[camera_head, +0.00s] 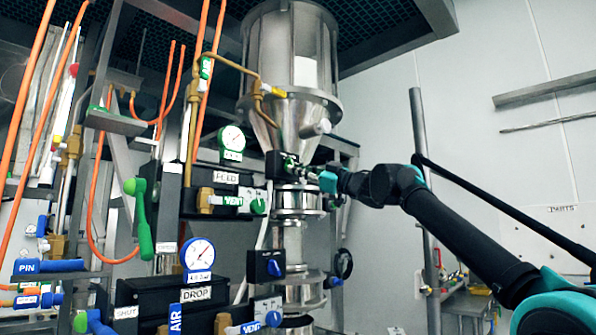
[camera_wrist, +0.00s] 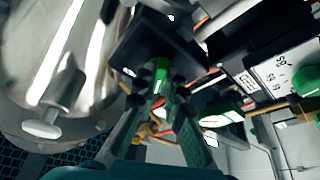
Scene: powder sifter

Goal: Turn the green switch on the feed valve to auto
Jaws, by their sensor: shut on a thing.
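The green switch (camera_wrist: 158,72) sits on a dark square box in the wrist view. The fingers of my gripper (camera_wrist: 162,88) reach up to it from below and are shut on it. In the head view my gripper (camera_head: 296,167) is at the black switch box (camera_head: 272,165) under the steel hopper cone. There the fingers largely hide the switch, and I cannot read its setting.
The FEED panel (camera_head: 226,177) with a gauge (camera_head: 232,138) and a green knob (camera_head: 258,206) is left of my gripper. Below is a black box with a blue switch (camera_head: 273,268). The steel hopper (camera_head: 290,60) rises close above. Open room lies to the right.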

